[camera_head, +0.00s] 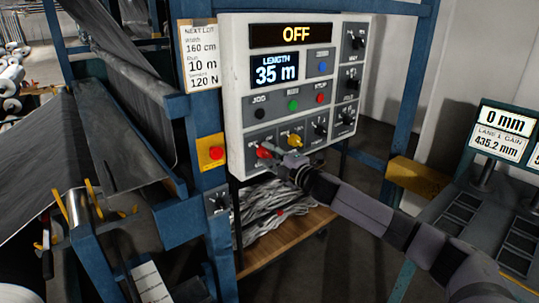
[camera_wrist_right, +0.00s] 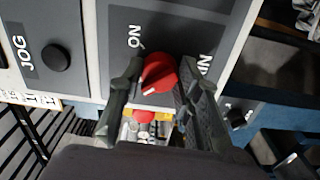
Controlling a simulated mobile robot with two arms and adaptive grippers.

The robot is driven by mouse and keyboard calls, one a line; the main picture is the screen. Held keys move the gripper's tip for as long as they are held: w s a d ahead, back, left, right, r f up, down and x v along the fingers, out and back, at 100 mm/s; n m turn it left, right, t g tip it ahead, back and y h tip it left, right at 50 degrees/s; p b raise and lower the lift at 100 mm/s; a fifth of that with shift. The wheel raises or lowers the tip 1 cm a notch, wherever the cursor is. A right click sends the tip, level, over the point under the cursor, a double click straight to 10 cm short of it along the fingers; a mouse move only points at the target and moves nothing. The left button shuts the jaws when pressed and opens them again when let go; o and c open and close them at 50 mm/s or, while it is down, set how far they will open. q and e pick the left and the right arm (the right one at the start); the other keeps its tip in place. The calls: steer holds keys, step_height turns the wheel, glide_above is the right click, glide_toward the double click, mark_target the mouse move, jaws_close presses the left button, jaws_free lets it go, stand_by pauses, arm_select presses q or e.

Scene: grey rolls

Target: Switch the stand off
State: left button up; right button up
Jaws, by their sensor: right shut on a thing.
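The stand's control panel (camera_head: 294,88) is a pale box on a blue frame. Its top display (camera_head: 296,34) reads OFF. A red rotary switch (camera_head: 264,151) sits at the panel's lower left. My right gripper (camera_head: 276,155) reaches it from the right, its fingers partly covering the switch. In the right wrist view the red knob (camera_wrist_right: 158,74) lies between the two fingers of my right gripper (camera_wrist_right: 158,85), which is shut on it. The word ON shows beside the knob, and its white pointer mark is at its lower side. My left gripper is not in view.
A yellow plate with a red emergency button (camera_head: 216,153) is left of the panel. A yellow knob (camera_head: 295,139) and black knobs are right of the red one. The length screen (camera_head: 275,70) reads 35 m. Dark sheet material (camera_head: 130,110) hangs at left.

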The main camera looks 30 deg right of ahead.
steer(key=shift+f+n, duration=0.1)
steer(key=shift+n, duration=0.4)
steer(key=o, duration=1.2)
steer(key=shift+c, duration=0.2)
steer(key=shift+s, duration=0.15)
steer(key=s, duration=1.1)
steer(key=shift+s+d, duration=0.35)
steer(key=shift+d, duration=0.1)
